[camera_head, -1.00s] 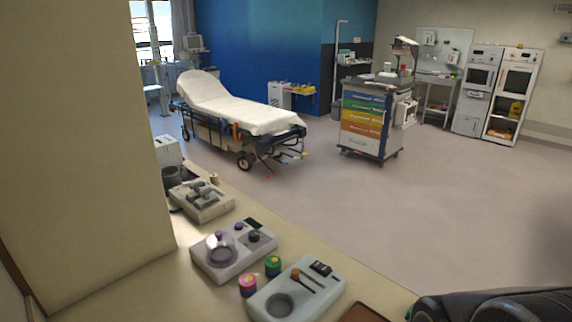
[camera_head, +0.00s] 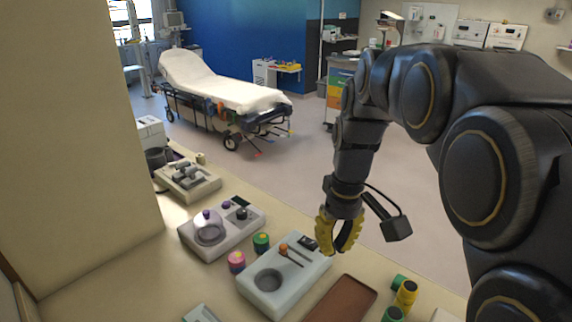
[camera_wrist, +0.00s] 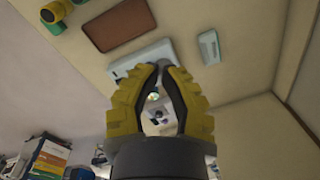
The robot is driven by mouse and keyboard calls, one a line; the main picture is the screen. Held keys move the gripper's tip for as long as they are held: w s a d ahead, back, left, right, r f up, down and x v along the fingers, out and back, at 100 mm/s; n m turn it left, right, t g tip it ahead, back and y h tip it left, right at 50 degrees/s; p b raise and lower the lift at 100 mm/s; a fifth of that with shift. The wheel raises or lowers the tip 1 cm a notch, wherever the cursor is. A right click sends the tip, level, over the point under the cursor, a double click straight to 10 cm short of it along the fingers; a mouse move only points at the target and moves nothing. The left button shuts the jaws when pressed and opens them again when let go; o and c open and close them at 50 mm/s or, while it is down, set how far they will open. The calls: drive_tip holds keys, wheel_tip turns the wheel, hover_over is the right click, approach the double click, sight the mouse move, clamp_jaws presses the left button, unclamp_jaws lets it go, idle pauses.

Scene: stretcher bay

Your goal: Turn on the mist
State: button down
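No part is visibly labelled as the mist control. In the head view a pale device (camera_head: 192,240) on the counter carries a clear purple-tinted dome (camera_head: 209,227), a dark knob (camera_head: 242,213) and a small purple knob (camera_head: 225,204). Nearer, a pale blue-grey device (camera_head: 262,298) has a round dark recess, an orange-tipped lever (camera_head: 284,248) and a dark switch block (camera_head: 307,243). My gripper (camera_head: 336,251), with yellow ribbed fingers, hangs just right of that device, pointing down. In the wrist view its fingertips (camera_wrist: 161,67) are close together with nothing visible between them.
Pink (camera_head: 237,262) and green (camera_head: 261,242) cylinders stand between the devices. A brown tray (camera_head: 342,300) and a yellow-and-green object (camera_head: 405,294) lie at right. A device with grey levers (camera_head: 188,178) stands farther back. A wall bounds the counter at left. A stretcher (camera_head: 225,92) stands beyond.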

drive_tip(key=w+d+f+n+t, duration=0.1)
drive_tip(key=w+f, duration=0.1)
drive_tip(key=w, duration=0.6)
drive_tip(key=w+d+f+n, duration=0.1)
drive_tip(key=w+f+n, duration=0.1)
drive_tip(key=w, duration=0.7)
drive_tip(key=n+t+y, duration=0.1)
drive_tip(key=n, duration=0.2)
hover_over(313, 241)
drive_tip(key=s+d, duration=0.1)
drive_tip(key=d, duration=0.1)
wheel_tip(313, 241, down, 9)
drive_tip(key=shift+a, duration=0.25)
drive_tip(key=shift+s+f, duration=0.1)
drive_tip(key=f, duration=0.4)
drive_tip(key=a+f, duration=0.1)
drive_tip(key=f, duration=0.3)
drive_tip(key=w+f, duration=0.1)
drive_tip(key=f, duration=0.3)
drive_tip(key=shift+w+a+f, duration=0.1)
drive_tip(key=shift+a+f, duration=0.05)
drive_tip(key=shift+f, duration=0.65)
drive_tip(key=shift+t, duration=0.3)
